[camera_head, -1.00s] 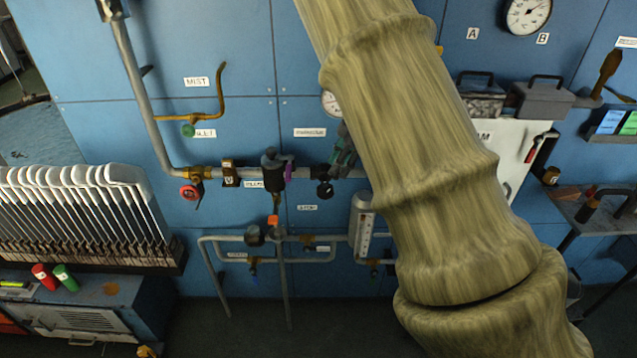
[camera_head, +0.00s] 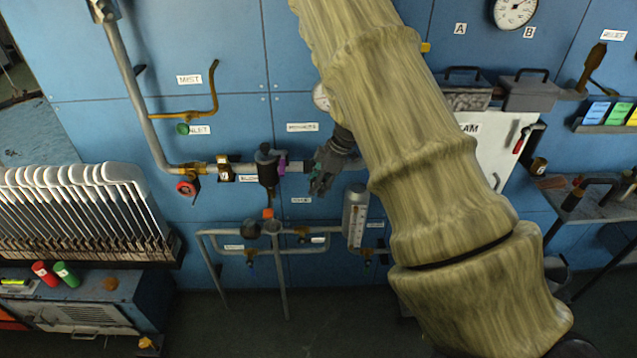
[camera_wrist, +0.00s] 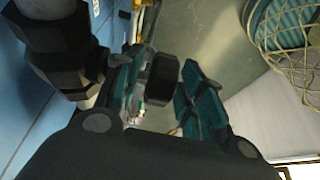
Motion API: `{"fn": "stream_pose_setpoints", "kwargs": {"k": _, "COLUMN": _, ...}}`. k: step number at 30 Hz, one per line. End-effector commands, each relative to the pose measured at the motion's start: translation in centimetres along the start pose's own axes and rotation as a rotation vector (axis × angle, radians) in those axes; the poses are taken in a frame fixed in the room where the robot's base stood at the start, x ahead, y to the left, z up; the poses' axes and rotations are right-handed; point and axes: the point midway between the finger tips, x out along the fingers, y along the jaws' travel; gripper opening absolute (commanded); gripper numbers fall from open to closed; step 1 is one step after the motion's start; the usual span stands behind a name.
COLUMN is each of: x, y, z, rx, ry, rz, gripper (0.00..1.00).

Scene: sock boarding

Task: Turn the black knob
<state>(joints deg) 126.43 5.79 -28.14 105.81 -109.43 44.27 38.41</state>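A black knob (camera_wrist: 163,75) shows in the wrist view, between the two teal-padded fingers of my gripper (camera_wrist: 161,88). A gap shows between the knob and the left finger. The right finger is close beside the knob, and I cannot tell whether it touches. The fingers are apart. In the head view my gripper (camera_head: 320,180) is at the grey wall pipe, right of the dark valve with a purple part (camera_head: 268,168). There my gripper hides the black knob.
A large dark cylindrical fitting (camera_wrist: 60,55) is close to the left finger. A tubular gauge (camera_head: 355,215) hangs just right of and below my gripper. Lower pipes (camera_head: 282,270) run beneath. A red valve wheel (camera_head: 187,188) is further left.

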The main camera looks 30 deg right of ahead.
Motion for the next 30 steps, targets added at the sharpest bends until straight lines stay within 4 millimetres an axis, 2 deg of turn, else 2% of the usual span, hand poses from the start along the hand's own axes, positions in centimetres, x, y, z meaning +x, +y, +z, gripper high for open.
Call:
{"fn": "stream_pose_setpoints", "kwargs": {"k": 5, "x": 0.01, "y": 0.01, "z": 0.01, "rx": 0.000, "ry": 0.000, "rz": 0.000, "gripper": 0.39}}
{"fn": "stream_pose_setpoints", "kwargs": {"k": 8, "x": 0.00, "y": 0.00, "z": 0.01, "rx": 0.000, "ry": 0.000, "rz": 0.000, "gripper": 0.25}}
{"fn": "stream_pose_setpoints", "kwargs": {"k": 12, "x": 0.00, "y": 0.00, "z": 0.01, "rx": 0.000, "ry": 0.000, "rz": 0.000, "gripper": 0.00}}
{"fn": "stream_pose_setpoints", "kwargs": {"k": 22, "x": 0.04, "y": 0.00, "z": 0.09, "rx": 0.001, "ry": 0.031, "rz": 0.000, "gripper": 0.00}}
{"fn": "stream_pose_setpoints", "kwargs": {"k": 30, "x": 0.10, "y": -0.02, "z": 0.30, "rx": 0.004, "ry": 0.181, "rz": 0.000, "gripper": 0.00}}
